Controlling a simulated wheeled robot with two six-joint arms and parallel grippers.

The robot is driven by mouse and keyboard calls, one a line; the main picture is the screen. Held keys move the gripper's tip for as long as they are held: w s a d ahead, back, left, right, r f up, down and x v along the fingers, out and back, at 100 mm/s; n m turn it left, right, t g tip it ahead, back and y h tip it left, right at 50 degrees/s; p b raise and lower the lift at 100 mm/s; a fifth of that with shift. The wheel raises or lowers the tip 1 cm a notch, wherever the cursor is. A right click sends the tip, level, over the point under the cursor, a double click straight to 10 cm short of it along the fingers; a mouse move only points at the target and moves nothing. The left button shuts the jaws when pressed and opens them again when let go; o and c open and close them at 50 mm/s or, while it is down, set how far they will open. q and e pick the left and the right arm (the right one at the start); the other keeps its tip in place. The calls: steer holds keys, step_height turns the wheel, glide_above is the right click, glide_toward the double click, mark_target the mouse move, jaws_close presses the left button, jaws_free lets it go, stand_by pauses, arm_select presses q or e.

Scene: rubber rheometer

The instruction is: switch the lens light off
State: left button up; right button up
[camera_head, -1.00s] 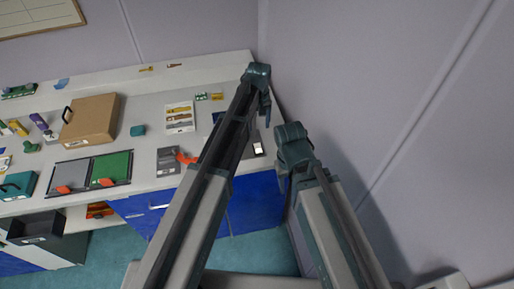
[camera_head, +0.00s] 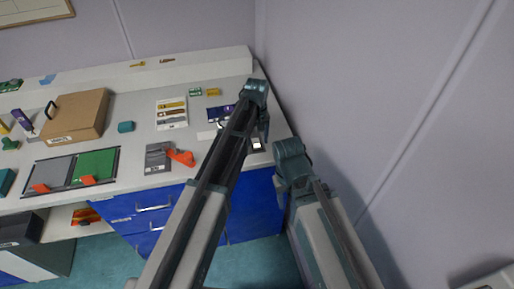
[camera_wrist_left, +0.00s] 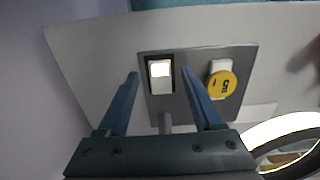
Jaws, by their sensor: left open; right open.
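A white rocker switch (camera_wrist_left: 160,75) sits in a dark frame on a grey plate (camera_wrist_left: 203,62); its upper part looks bright. Beside it is a white block with a round yellow tag (camera_wrist_left: 222,84), its letters hard to read. A bright white ring (camera_wrist_left: 288,128), seemingly the lens light, is partly in view at the lower right. My left gripper (camera_wrist_left: 160,82) is open and empty, its fingertips on either side of the switch. In the head view the switch (camera_head: 257,144) shows beside my left gripper (camera_head: 262,133). My right gripper (camera_head: 281,188) is empty, in front of the bench's right end.
The grey bench (camera_head: 215,165) ends near the wall (camera_head: 350,110) on the right. An orange-handled item (camera_head: 181,157), a card with strips (camera_head: 171,113), a brown box (camera_head: 78,117) and a green mat (camera_head: 96,164) lie to the left. Blue drawers (camera_head: 152,209) are below.

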arm_select(q)
steer(key=shift+f+b, duration=0.3)
steer(key=shift+f, duration=0.35)
arm_select(e)
steer(key=shift+f, duration=0.6)
